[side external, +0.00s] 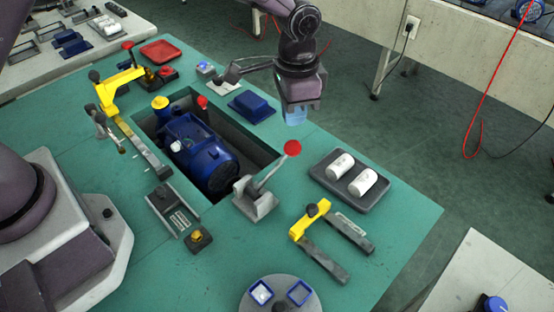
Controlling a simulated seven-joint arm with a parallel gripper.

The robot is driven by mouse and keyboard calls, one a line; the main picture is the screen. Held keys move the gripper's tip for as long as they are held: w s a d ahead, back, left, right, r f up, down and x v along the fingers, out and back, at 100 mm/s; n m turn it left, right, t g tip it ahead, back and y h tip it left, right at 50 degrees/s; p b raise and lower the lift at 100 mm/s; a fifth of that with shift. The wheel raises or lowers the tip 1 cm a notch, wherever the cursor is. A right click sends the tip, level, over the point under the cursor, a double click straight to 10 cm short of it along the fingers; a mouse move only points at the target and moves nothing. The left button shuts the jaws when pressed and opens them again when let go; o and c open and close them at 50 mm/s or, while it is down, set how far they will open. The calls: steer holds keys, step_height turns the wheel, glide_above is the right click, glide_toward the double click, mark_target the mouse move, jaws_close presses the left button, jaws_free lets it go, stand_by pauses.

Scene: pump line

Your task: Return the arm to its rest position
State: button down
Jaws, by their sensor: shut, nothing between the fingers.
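My gripper (296,115) hangs from my arm above the far right part of the green work table (400,210). It is beyond the red-knobbed lever and to the right of the blue block. Its fingers look light blue and small here. They are shut, and I see nothing held. Part of my arm enters from the top edge, and other parts of me fill the left side. A blue pump (199,155) lies in the dark recess (262,152) in the table.
A lever with a red knob (291,148) stands at the recess's near right corner. A grey tray (325,181) holds two white cylinders. Yellow-handled clamps (310,218) stand at the front and far left. A blue block (251,106) lies behind the recess. The table's right end is clear.

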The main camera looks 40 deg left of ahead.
steer(key=shift+s+f, duration=0.15)
steer(key=shift+s, duration=0.1)
steer(key=s+a+r+n+t, duration=0.2)
steer(key=s+a+r+n, duration=0.1)
steer(key=s+a+r, duration=0.4)
steer(key=s+a+r+n+t, duration=0.3)
steer(key=s+a+r, duration=0.5)
steer(key=s+r, duration=0.5)
steer(key=s, duration=0.3)
steer(key=shift+s+t, duration=0.25)
steer(key=shift+t, duration=0.05)
